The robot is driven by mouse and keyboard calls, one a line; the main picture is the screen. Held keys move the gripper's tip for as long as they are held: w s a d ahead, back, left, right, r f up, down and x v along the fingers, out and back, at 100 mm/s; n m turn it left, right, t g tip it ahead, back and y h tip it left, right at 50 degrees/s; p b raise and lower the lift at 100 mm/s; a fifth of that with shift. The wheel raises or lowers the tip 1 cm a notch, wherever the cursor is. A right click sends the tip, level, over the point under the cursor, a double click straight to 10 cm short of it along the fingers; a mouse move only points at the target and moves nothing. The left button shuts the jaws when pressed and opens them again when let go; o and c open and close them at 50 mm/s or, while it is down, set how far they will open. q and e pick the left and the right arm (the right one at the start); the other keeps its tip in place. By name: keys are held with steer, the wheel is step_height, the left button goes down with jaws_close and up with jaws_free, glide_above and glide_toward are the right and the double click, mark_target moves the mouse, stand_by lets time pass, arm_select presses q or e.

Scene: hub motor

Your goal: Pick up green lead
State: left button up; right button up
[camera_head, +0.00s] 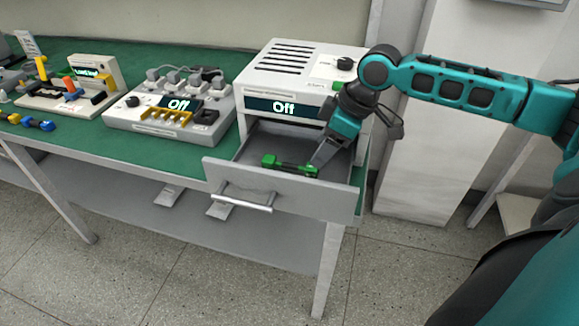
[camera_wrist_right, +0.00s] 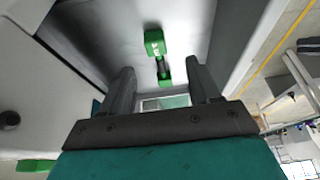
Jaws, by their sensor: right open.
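The green lead (camera_head: 278,163) lies on the floor of the open grey drawer (camera_head: 250,178), with a dark middle part between green ends. My right gripper (camera_head: 320,162) reaches down into the drawer at the lead's right end. In the right wrist view the green lead (camera_wrist_right: 155,43) shows beyond and between the two fingers of my right gripper (camera_wrist_right: 163,74). The fingers are apart with nothing held between them. Whether a finger touches the lead cannot be told. My left gripper is not in view.
The drawer belongs to a white box (camera_head: 290,75) with a display reading "Off". Farther left is a stand with coloured parts (camera_head: 75,90). The drawer's handle (camera_head: 245,200) faces front, and walls surround the gripper.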

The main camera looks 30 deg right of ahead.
mark_target(309, 166)
steer(key=x, duration=0.3)
steer(key=b+x, duration=0.1)
steer(key=x, duration=0.2)
steer(key=shift+w+f, duration=0.2)
steer(key=shift+w, duration=0.1)
jaws_close()
stand_by(0.4)
